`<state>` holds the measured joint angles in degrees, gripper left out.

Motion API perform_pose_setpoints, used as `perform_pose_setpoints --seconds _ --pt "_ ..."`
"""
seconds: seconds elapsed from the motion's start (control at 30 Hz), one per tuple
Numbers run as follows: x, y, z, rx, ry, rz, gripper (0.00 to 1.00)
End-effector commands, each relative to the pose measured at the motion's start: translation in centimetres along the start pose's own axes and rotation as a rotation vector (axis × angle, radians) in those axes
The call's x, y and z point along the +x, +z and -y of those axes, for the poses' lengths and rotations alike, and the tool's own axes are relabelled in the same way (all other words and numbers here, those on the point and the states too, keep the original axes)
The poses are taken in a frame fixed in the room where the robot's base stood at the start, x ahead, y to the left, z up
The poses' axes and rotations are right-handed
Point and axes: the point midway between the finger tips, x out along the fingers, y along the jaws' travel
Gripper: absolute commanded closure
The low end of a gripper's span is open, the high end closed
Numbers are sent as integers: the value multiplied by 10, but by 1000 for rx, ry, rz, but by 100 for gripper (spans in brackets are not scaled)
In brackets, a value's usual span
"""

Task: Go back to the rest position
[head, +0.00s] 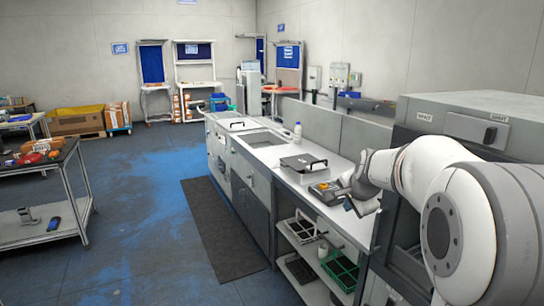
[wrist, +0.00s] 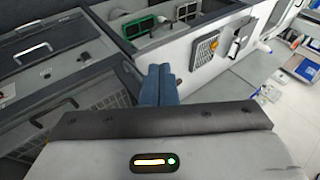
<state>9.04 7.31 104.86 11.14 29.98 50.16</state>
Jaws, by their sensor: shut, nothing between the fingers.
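My gripper (wrist: 158,72) shows in the wrist view as two blue fingers side by side, shut with nothing between them. Its grey body, with an orange light bar and a green light, fills the bottom of that view. In the head view my white arm reaches in from the right, folded beside the counter. The gripper end there (head: 352,207) is small and partly hidden by the arm, over the counter's near right part. No object shows in its grasp.
Shelves below hold a green crate (head: 343,271). A grey cabinet (head: 480,118) stands close at right. A metal cart (head: 60,205) stands left. The blue floor between is clear.

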Motion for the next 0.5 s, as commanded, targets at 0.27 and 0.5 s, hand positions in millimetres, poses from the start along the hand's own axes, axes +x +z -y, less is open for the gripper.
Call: perform_pose_setpoints --seconds 0.27,0.5 --pt "-86 95 -97 -529 114 126 100" --pt "-133 157 -196 -943 185 251 100"
